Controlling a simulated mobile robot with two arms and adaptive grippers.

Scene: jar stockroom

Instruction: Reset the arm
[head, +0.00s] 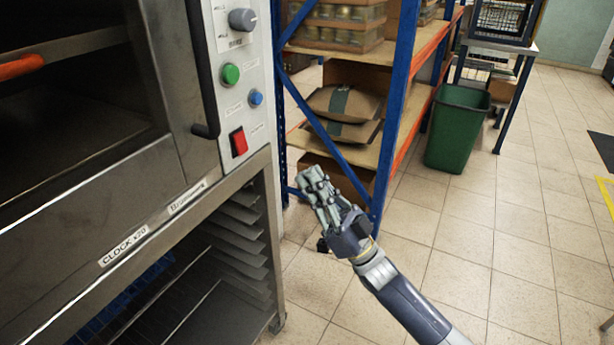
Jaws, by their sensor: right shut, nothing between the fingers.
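My right gripper (314,182) is in the middle of the head view, at the end of my arm, which comes in from the lower right. Its fingers point up and to the left. They are shut with nothing between them. The gripper hangs in the air in front of the blue shelf rack and to the right of the steel oven. It appears apart from both. My left gripper is not in view.
A steel oven (165,205) with a control panel (240,90) fills the left. A blue rack (398,95) holds sacks (345,103) and boxes (338,32). A green bin (457,128) stands behind. The tiled floor (480,240) at right is largely clear.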

